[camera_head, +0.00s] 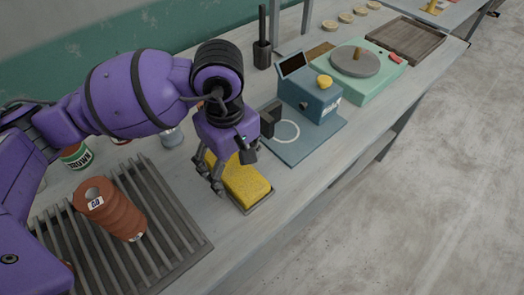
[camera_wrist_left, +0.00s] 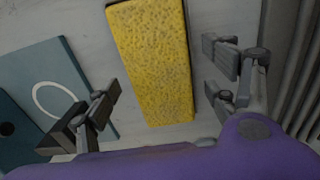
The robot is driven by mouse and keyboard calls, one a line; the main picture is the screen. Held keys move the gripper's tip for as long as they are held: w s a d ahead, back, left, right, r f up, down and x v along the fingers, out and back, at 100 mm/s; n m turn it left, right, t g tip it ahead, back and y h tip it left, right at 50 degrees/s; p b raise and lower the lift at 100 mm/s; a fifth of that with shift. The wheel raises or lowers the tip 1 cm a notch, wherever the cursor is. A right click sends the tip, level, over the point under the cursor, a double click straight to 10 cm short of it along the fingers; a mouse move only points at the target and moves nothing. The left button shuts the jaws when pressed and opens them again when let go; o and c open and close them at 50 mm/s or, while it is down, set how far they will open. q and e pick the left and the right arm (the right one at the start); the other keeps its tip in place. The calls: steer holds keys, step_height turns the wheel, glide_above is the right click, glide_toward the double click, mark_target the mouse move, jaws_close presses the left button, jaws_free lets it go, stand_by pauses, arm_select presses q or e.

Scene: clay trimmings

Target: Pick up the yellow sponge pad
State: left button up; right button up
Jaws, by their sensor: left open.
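The yellow sponge pad (camera_head: 246,182) lies on a thin dark base on the bench, near the front edge. My left gripper (camera_head: 232,172) is above it, with the fingers pointing down, and hides part of the pad. In the left wrist view the sponge pad (camera_wrist_left: 154,60) shows between the spread fingers of my left gripper (camera_wrist_left: 165,95), with gaps on both sides. The gripper is open and holds nothing. My right gripper is in neither view.
A grey slatted rack (camera_head: 180,225) with a terracotta ribbed cylinder (camera_head: 112,210) stands left of the sponge. A blue device (camera_head: 308,100) on a blue mat (camera_head: 292,150) and a mint-green unit (camera_head: 372,88) stand to the right.

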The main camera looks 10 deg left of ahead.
arm_select(q)
steer(key=shift+f, duration=0.45)
steer(key=c, duration=1.3)
steer(key=shift+r, duration=0.1)
